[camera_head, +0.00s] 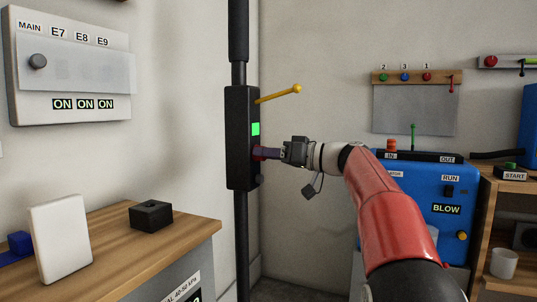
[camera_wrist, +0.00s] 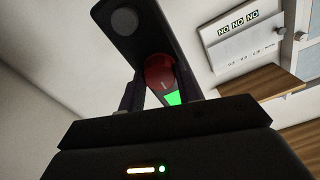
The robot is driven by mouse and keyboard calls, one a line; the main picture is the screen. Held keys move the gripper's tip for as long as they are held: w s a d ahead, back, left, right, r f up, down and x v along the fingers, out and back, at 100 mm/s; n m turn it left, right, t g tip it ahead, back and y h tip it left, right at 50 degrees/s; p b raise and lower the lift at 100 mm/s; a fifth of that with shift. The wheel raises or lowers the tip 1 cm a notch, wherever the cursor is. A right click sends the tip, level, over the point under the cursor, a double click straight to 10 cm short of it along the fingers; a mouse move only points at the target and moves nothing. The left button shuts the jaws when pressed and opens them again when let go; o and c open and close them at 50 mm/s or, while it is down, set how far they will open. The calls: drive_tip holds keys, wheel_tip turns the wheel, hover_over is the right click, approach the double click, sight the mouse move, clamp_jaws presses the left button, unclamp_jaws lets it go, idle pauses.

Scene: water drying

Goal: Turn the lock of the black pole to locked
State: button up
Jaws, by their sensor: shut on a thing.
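The black pole (camera_head: 241,240) stands upright, with a black box (camera_head: 237,115) mounted on it. The box bears a yellow lever (camera_head: 278,95) with a ball end, tilted up to the right, and a lit green square (camera_head: 255,129). Below the square, my gripper (camera_head: 265,153) is shut on the red lock knob, mostly hidden by the fingers there. In the wrist view, the red lock knob (camera_wrist: 158,72) sits between the fingers of my gripper (camera_wrist: 160,85), with a short pale mark on its face. A green patch (camera_wrist: 173,98) shows beside it. I cannot read a lock label.
A wooden-topped counter (camera_head: 95,235) with a white block (camera_head: 60,238) and a small black box (camera_head: 151,215) stands at left. A switch panel (camera_head: 68,65) hangs above. A blue blower unit (camera_head: 425,210) stands at right behind my arm.

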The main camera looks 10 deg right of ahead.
drive_tip(key=shift+m+p, duration=4.55)
drive_tip(key=shift+m, duration=4.05)
drive_tip(key=shift+f, duration=0.1)
drive_tip(key=o, duration=1)
drive_tip(key=shift+c, duration=0.2)
